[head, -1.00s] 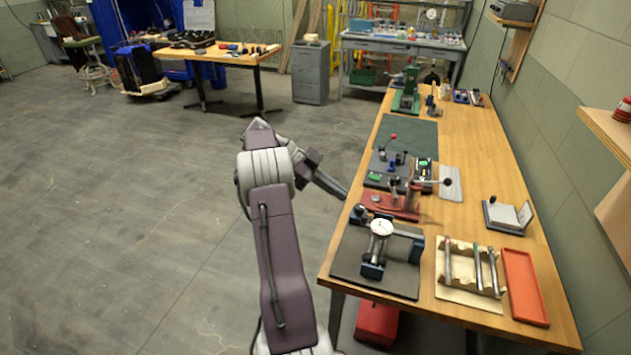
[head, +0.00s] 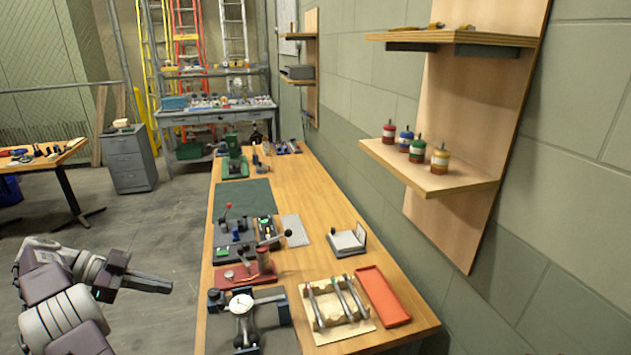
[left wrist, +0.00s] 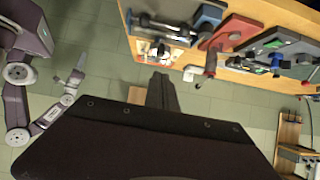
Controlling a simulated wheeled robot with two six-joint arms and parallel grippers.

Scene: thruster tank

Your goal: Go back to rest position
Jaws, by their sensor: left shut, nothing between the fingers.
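My left gripper (head: 150,283) is at the lower left of the head view, over the floor and to the left of the long wooden workbench (head: 290,200). It is shut and empty, and apart from the bench. In the left wrist view its closed fingers (left wrist: 162,92) point over the grey floor, with the bench edge beyond them. Another arm of mine shows at the left edge of the left wrist view, with what looks like its gripper (left wrist: 77,72); its finger state is too small to tell.
The bench's near end holds a dial gauge fixture (head: 241,305), a red lever fixture (head: 247,272), a rack of rods (head: 336,300) and a red tray (head: 383,296). A wall shelf (head: 430,180) holds several small jars. Floor between my left arm and the bench is clear.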

